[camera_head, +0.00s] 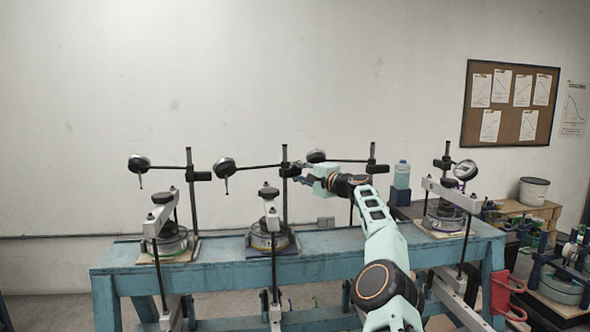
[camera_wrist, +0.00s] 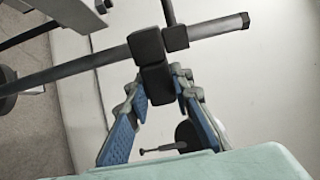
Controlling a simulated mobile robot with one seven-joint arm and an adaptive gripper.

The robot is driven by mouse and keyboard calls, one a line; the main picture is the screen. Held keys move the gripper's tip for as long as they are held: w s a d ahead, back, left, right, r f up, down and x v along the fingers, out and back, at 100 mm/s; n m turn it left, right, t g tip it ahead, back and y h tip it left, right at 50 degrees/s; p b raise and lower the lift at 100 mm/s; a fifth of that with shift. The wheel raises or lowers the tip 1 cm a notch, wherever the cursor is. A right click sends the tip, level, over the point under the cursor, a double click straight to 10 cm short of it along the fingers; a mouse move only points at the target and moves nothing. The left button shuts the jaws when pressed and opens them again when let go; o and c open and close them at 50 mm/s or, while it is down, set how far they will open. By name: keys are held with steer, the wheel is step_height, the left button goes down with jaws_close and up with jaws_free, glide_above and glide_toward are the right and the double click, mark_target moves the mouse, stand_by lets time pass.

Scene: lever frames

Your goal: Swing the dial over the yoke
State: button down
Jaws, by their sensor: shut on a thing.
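My gripper (camera_head: 301,172) is at the second lever frame from the left. It is shut on the black clamp block (camera_wrist: 155,84) on that frame's post (camera_wrist: 80,65). Its blue-padded fingers (camera_wrist: 158,78) stand on either side of the block in the wrist view. From the clamp a thin rod (camera_head: 255,167) reaches left to a round dial (camera_head: 224,167). The dial hangs out to the left of the yoke (camera_head: 271,215), a pale lever bar with a black knob (camera_head: 268,190) above a round cell. The dial is not over the yoke.
Similar frames stand on the blue bench (camera_head: 215,262). The third frame's dial (camera_head: 316,156) is close to my gripper and shows in the wrist view (camera_wrist: 188,135). A bottle (camera_head: 402,175) stands to the right.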

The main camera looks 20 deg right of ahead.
steer(key=c, duration=1.7)
jaws_free()
steer(key=shift+s+d, duration=0.1)
steer(key=shift+s+d, duration=0.35)
steer(key=shift+s, duration=1.05)
glide_toward(298, 171)
steer(key=shift+s+d, duration=0.1)
steer(key=shift+s, duration=0.3)
